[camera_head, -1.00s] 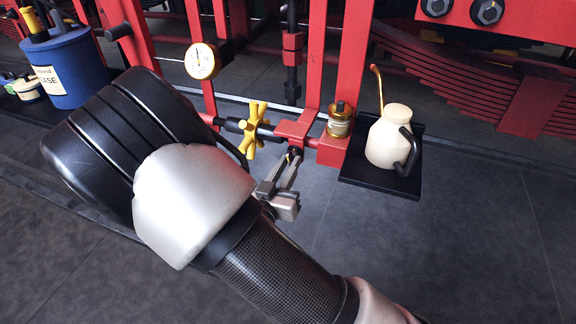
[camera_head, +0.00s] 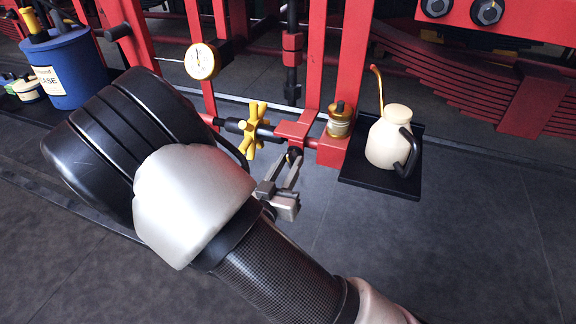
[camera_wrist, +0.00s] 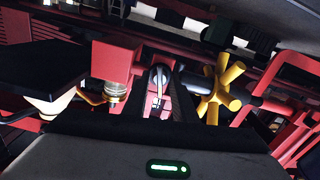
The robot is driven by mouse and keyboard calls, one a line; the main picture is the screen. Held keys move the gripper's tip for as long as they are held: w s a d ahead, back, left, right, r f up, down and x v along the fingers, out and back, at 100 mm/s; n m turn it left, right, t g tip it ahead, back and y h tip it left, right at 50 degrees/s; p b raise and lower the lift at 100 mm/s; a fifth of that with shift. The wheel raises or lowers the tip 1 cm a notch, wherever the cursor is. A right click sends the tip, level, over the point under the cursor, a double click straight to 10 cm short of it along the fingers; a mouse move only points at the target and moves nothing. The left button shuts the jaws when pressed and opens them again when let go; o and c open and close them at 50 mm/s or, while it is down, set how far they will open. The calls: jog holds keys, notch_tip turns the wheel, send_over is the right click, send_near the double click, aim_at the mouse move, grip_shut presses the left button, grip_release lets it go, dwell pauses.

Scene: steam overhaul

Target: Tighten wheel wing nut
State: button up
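A yellow star-shaped handwheel (camera_head: 254,130) sits on a dark shaft in the red frame; it also shows right of centre in the wrist view (camera_wrist: 219,90). Just right of it and lower, a small dark fitting (camera_head: 293,154) hangs under a red block. My gripper (camera_head: 289,164) reaches up to this fitting, with its grey fingers close together. In the wrist view the dark fingers stand on both sides of a small silver part (camera_wrist: 158,82), possibly the wing nut. I cannot tell whether they touch it. The handwheel is apart from the fingers.
A brass-and-glass oiler (camera_head: 340,121) stands on the red block. A cream oil can (camera_head: 388,140) stands on a black shelf (camera_head: 408,187) at right. A dial gauge (camera_head: 201,61) and red uprights are behind. A blue grease tin (camera_head: 75,75) is at left. The floor below the shelf is clear.

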jog(key=p+v, duration=0.2)
jog(key=v, duration=1.5)
jog(key=shift+s, duration=0.2)
